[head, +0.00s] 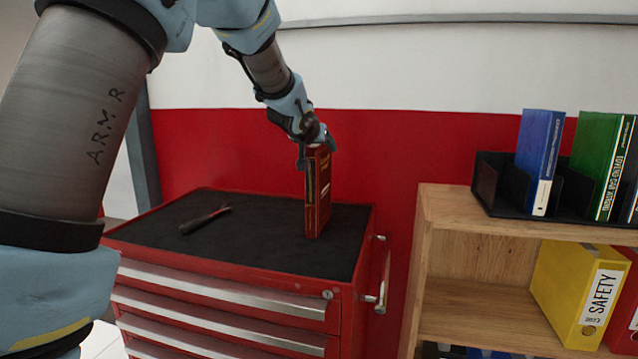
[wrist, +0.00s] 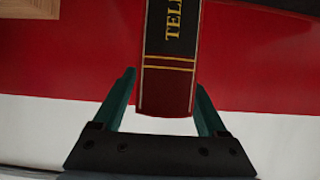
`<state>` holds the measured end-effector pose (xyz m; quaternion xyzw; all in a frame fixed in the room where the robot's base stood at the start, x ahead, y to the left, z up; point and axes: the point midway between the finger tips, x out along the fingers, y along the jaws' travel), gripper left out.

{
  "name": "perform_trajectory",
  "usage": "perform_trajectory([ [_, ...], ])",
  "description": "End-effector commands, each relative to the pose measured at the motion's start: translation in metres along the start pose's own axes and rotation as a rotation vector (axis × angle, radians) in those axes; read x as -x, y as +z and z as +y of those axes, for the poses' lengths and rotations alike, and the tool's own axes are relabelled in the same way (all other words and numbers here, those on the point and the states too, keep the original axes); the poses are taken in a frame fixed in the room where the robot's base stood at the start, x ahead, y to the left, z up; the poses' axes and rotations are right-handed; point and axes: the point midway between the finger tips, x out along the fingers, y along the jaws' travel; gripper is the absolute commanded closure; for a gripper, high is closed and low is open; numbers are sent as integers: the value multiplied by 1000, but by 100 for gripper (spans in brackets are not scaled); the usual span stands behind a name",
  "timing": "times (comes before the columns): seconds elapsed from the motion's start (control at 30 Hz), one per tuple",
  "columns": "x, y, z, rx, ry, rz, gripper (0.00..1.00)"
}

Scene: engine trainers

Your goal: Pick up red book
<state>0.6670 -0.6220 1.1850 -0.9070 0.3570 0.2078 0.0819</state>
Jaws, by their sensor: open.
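The red book (head: 317,195) stands upright on the black top of the red tool cabinet (head: 255,236). In the wrist view the top end of the red book (wrist: 168,60) shows its spine with gold lines and part of a title. My gripper (head: 318,150) is at the top of the book in the head view. In the wrist view my gripper (wrist: 163,90) is open, with one finger on each side of the book's end. A gap shows beside the fingers. The book's lower part is out of the wrist view.
A dark hand tool (head: 205,219) lies on the cabinet top to the left. A wooden shelf (head: 450,215) stands to the right with a black holder (head: 487,190), a blue binder (head: 540,155), green binder (head: 597,150) and yellow binder (head: 575,290). A red and white wall is behind.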

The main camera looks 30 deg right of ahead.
Motion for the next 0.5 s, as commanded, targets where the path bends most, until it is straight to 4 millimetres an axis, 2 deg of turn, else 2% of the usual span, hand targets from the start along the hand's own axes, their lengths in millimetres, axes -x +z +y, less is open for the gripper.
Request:
perform_trajectory([
  [0.2, 0, 0, 0, 0, 0, 1, 27],
  [0.5, 0, 0, 0, 0, 0, 0, 61],
])
